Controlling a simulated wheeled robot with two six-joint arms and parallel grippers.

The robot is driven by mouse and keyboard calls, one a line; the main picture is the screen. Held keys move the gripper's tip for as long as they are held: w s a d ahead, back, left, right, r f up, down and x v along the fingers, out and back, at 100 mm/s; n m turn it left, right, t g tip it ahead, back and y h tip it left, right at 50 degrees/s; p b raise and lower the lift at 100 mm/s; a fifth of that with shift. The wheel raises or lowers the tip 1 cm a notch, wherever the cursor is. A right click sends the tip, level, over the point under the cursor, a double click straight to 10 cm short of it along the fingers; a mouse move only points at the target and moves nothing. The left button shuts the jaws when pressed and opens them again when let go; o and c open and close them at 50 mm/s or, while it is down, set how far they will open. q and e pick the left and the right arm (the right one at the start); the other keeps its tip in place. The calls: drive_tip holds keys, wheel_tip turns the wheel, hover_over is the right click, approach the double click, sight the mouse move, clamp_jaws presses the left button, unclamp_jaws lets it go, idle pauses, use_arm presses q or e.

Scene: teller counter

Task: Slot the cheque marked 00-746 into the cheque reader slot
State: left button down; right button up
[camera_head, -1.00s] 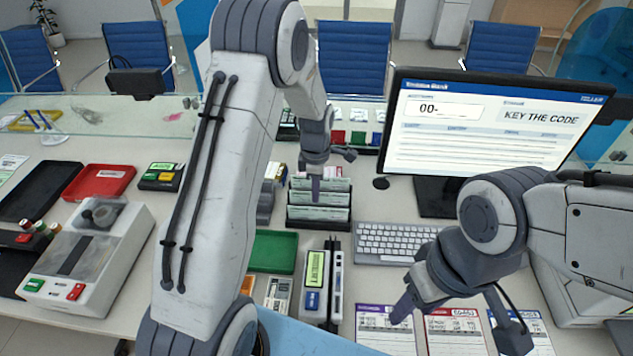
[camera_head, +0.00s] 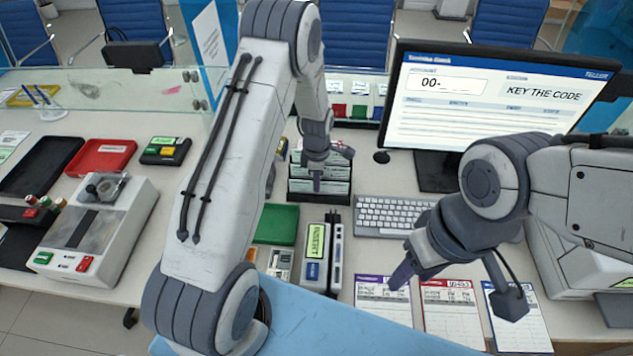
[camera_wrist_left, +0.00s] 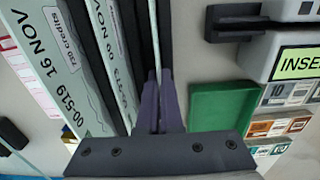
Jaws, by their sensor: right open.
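A black rack (camera_head: 320,197) of cheques stands mid-counter. In the left wrist view, the face of one rack cheque (camera_wrist_left: 45,65) reads 00-519, 16 NOV; the mark 00-746 is not readable anywhere. My left gripper (camera_head: 317,183) is pointed down at the rack. Its fingers (camera_wrist_left: 159,75) are close together beside the cheques, over a thin edge; I cannot tell whether they grip it. The cheque reader (camera_head: 315,250), with a yellow-green INSERT label, stands in front of the rack and also shows in the left wrist view (camera_wrist_left: 290,40). My right gripper (camera_head: 402,274) is open above the paper sheets.
A green tray (camera_head: 276,224) lies left of the reader. The keyboard (camera_head: 392,216) and monitor (camera_head: 485,110) are to the right. Printed sheets (camera_head: 452,312) lie in front. A grey machine (camera_head: 95,235) and red tray (camera_head: 101,156) are at left.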

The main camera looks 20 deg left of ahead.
use_arm(q)
drive_tip(key=shift+r, duration=0.15)
wheel_tip(320, 180, up, 11)
drive_tip(key=p, duration=0.8)
drive_tip(key=shift+p, duration=0.3)
idle(1.0)
drive_tip(key=shift+r, duration=0.1)
